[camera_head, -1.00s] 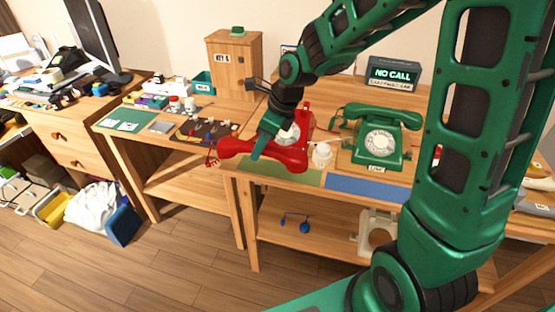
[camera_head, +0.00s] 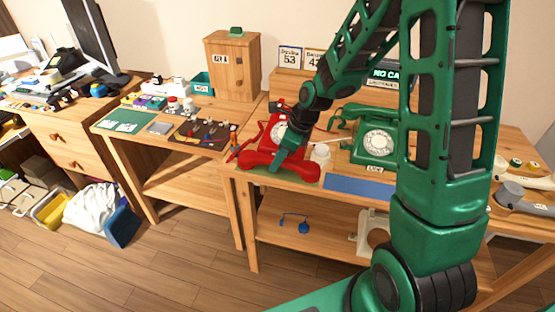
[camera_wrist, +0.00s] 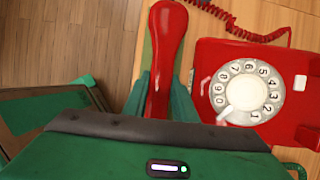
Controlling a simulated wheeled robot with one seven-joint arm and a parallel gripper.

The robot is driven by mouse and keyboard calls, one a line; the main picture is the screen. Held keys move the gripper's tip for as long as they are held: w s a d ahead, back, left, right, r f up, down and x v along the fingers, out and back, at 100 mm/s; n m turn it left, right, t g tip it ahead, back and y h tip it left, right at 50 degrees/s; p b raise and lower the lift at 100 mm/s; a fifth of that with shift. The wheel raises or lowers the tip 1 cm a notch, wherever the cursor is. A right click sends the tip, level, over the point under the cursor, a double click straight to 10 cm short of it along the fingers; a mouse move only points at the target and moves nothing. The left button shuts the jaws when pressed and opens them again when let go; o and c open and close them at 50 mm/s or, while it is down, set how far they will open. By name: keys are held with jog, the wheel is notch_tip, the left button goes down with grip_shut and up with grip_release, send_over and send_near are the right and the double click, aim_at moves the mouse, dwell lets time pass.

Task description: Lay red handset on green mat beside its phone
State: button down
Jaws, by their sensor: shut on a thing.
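The red handset (camera_head: 252,158) is in my gripper (camera_head: 274,170), low over the green mat (camera_head: 304,176) at the table's front edge. I cannot tell whether the handset touches the mat. In the wrist view the handset (camera_wrist: 167,35) runs away from my gripper, beside the red phone (camera_wrist: 282,58). My gripper (camera_wrist: 157,97) is shut around its grip, and my gripper's body hides its near end. The red phone (camera_head: 279,127) stands just behind the mat, with its dial facing up. A coiled red cord (camera_wrist: 240,30) runs past the phone's far side.
A green phone (camera_head: 373,137) with its handset on stands to the right, behind a blue mat (camera_head: 360,187). A small whitish object (camera_head: 320,153) stands between the phones. A wooden cabinet (camera_head: 233,66) and a dark tray of small items (camera_head: 203,133) are at left.

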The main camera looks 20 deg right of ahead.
jog(key=c, duration=1.4)
grip_release()
jog(key=shift+c, duration=0.2)
jog(key=v, duration=1.2)
jog(key=s+d+r+n+g+h, duration=0.1)
jog(key=s+d+n, duration=0.3)
jog(key=s, duration=0.5)
jog(key=s+d+r+n+g+h, duration=0.1)
jog(key=s+d+n, duration=0.4)
jog(key=s+n, duration=0.3)
jog(key=s+d+r+n+h, duration=0.1)
jog(key=s+d+n, duration=0.3)
jog(key=s, duration=0.7)
jog(key=n, duration=0.2)
jog(key=shift+s+d+r+n+g+h, duration=0.3)
jog(key=shift+s+n+g, duration=0.05)
jog(key=shift+n+g, duration=0.05)
